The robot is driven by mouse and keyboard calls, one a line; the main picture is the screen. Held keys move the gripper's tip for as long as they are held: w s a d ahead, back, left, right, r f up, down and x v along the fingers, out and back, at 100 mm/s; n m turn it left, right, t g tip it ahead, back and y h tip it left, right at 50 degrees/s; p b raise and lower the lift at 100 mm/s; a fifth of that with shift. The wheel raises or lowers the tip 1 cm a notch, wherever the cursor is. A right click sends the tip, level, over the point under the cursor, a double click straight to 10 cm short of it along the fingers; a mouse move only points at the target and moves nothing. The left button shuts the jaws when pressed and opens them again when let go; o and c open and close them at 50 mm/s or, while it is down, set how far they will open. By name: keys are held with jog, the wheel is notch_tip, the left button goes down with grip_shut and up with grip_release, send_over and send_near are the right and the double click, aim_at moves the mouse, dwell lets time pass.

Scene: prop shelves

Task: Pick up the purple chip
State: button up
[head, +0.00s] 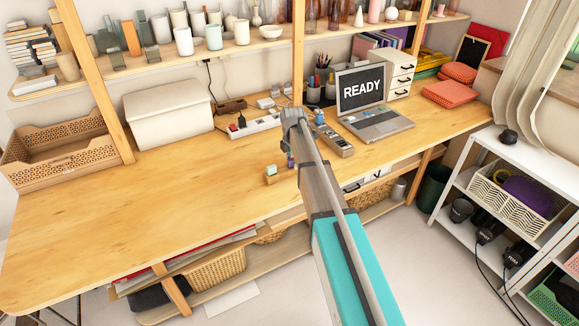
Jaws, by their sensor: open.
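A small purple piece (290,161), possibly the purple chip, shows just left of my arm on the wooden desk. It is tiny and partly hidden by the arm, so its shape is unclear. Beside it on the left, a small teal piece (271,169) sits on a little wooden block (272,179). My gripper (292,116) is at the far end of my arm, over the desk and farther back than the purple piece in the picture. It is open and nothing shows in it. Its fingertips are too small to make out clearly.
A white power strip (254,126) lies behind and left of my gripper. A laptop (368,105) reading READY stands to the right, with another strip (335,140) before it. The desk's left front is clear.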

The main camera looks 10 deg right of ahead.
dwell(0.4)
grip_shut()
jog(key=shift+r, duration=0.2)
notch_tip(320, 180, up, 3)
jog(key=p, duration=0.3)
jog(key=shift+f, duration=0.15)
jog(key=s+r+p, duration=1)
jog(key=s, duration=0.4)
jog(key=shift+d, duration=0.3)
